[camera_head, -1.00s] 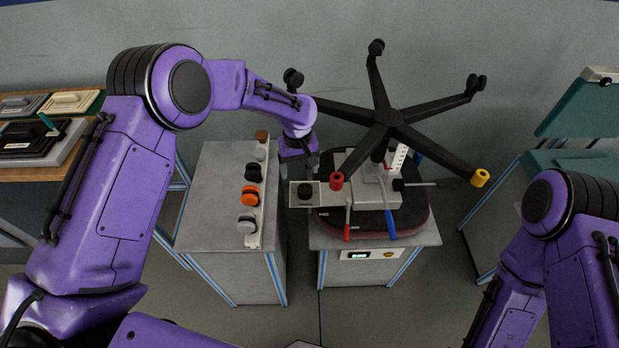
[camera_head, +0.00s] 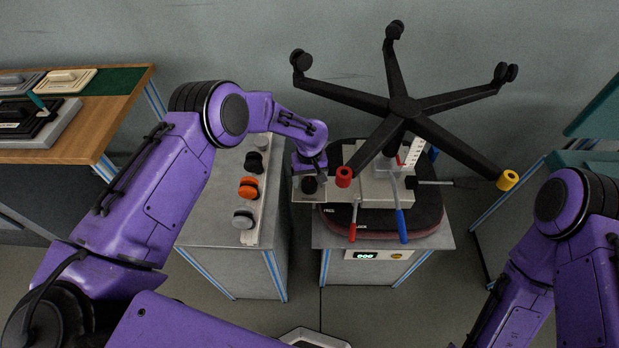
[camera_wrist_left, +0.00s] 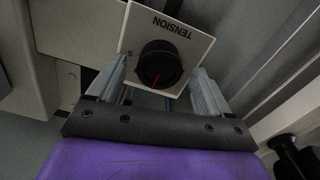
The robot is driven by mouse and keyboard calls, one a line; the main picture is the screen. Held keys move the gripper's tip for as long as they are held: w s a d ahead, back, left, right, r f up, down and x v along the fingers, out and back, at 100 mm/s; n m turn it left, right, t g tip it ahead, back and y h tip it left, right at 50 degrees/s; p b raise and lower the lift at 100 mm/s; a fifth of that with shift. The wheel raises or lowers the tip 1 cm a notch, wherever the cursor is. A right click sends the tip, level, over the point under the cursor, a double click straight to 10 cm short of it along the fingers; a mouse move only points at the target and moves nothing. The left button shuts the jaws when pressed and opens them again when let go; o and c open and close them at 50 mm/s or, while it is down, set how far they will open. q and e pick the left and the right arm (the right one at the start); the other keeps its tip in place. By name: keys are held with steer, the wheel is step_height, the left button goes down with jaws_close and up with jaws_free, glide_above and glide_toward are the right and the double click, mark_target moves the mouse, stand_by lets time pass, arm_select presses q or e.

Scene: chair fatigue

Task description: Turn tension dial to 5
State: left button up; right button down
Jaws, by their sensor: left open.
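The tension dial (camera_wrist_left: 159,64) is a round black knob with a red pointer mark, on a white plate (camera_wrist_left: 182,28) lettered TENSION. In the left wrist view the pointer aims down toward the gripper's palm, and a "5" shows at the plate's left. In the head view the dial (camera_head: 309,184) sits on the fixture's left side, below my left gripper (camera_head: 309,172). In the left wrist view my left gripper (camera_wrist_left: 158,88) is open, one finger on each side of the knob; contact cannot be told. My right gripper is out of view.
An upturned chair base (camera_head: 404,108) with several black legs stands on the fixture, one leg reaching close to my left gripper. Red (camera_head: 353,222) and blue (camera_head: 401,222) levers hang in front. A grey cabinet (camera_head: 215,215) with knobs stands to the left.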

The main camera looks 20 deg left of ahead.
arm_select(q)
steer(key=shift+f, duration=0.5)
steer(key=c, duration=1)
steer(key=shift+c, duration=0.2)
